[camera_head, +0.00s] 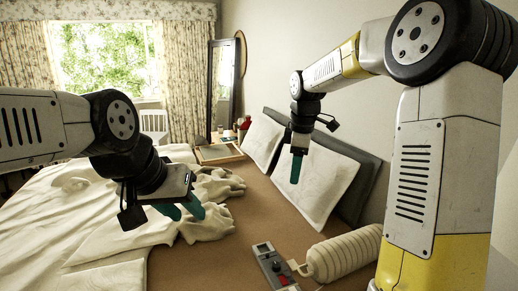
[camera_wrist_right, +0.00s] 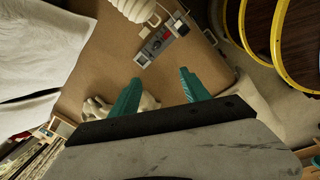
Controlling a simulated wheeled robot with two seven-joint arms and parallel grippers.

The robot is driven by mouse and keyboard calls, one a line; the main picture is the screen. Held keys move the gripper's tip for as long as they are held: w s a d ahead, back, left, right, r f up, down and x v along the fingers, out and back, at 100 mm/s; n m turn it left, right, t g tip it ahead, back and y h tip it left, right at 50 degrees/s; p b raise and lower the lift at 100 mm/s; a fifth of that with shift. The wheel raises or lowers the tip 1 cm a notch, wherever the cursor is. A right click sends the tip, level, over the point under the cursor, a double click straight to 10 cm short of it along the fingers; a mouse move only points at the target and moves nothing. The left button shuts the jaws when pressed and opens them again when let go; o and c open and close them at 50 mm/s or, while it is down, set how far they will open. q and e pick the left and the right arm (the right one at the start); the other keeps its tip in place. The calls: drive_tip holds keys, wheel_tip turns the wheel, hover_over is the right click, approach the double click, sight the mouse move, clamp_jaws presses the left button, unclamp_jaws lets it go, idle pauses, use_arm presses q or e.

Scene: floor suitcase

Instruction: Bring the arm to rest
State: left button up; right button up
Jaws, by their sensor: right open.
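My left gripper (camera_head: 185,211) hangs over the bed at the left in the head view. My right arm (camera_head: 420,170) rises at the right of the head view and bends over toward the bed.
The brown bed (camera_head: 205,265) carries a rumpled cream blanket (camera_head: 95,235), white pillows (camera_head: 325,190), a grey device with a red part (camera_head: 270,268) and a ribbed cream cylinder (camera_head: 345,253). A wooden tray (camera_head: 220,153) is at the far end. A wall stands behind the pillows.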

drive_tip(key=s+d+r+m+t, duration=0.1)
drive_tip(key=s+m+t, duration=0.1)
drive_tip(key=s+m, duration=0.5)
drive_tip(key=s+d+r+m+t+y, duration=0.1)
drive_tip(key=s+m, duration=0.7)
drive_tip(key=s, duration=1)
drive_tip(key=shift+d+r+t+y, duration=0.3)
drive_tip(key=shift+d+r+t, duration=0.15)
drive_tip(key=shift+d+t, duration=0.35)
